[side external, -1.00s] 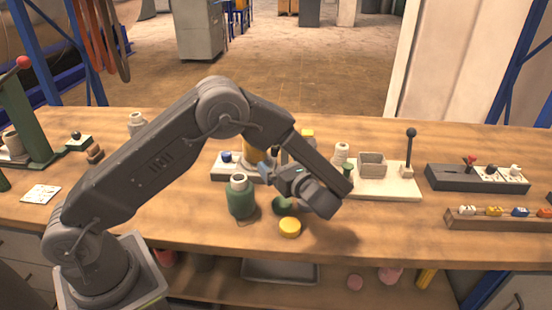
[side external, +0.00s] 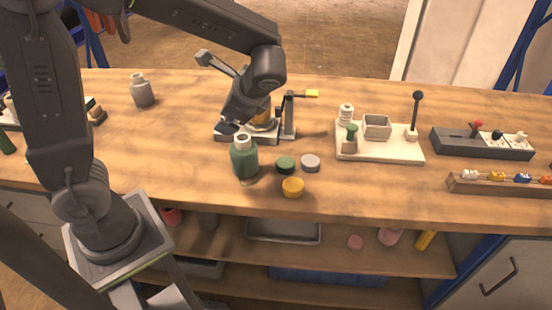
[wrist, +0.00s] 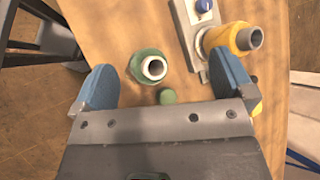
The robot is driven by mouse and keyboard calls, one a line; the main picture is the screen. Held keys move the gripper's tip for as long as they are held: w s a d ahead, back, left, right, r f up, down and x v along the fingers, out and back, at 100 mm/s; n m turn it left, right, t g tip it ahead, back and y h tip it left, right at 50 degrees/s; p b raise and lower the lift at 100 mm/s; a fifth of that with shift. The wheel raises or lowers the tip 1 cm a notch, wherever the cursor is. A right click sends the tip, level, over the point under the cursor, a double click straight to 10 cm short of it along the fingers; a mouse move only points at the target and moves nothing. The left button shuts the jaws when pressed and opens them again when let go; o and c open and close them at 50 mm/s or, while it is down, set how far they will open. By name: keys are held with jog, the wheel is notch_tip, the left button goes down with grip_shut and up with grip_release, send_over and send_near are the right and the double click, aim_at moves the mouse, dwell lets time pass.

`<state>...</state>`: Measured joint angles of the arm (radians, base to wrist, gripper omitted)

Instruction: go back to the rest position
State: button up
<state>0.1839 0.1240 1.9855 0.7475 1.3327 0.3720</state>
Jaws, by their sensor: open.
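My gripper (wrist: 162,62) is open and empty, its two blue fingers spread wide. In the side view my gripper (side external: 232,118) hangs tilted down above the bench, near the green bottle and the clamp fixture. The open-mouthed green bottle (side external: 244,160) stands upright on the bench; in the wrist view this green bottle (wrist: 150,67) appears between the fingers, apparently below them. A yellow bottle (wrist: 236,40) sits in the fixture and is mostly hidden by my arm in the side view.
The fixture (side external: 286,131) has an upright yellow-tipped lever. A white board (side external: 378,154) with a tall black-knobbed lever stands to the right. A grey bottle (side external: 142,91) stands back left.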

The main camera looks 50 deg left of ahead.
jog(key=s+d+r+n+t+h, duration=0.5)
jog(key=s+d+n+t+h, duration=0.1)
jog(key=s, duration=0.5)
jog(key=d+n+h, duration=0.1)
jog(key=n+h, duration=0.1)
jog(key=n, duration=0.1)
jog(key=shift+s+n+h, duration=0.3)
jog(key=shift+s+n, duration=0.1)
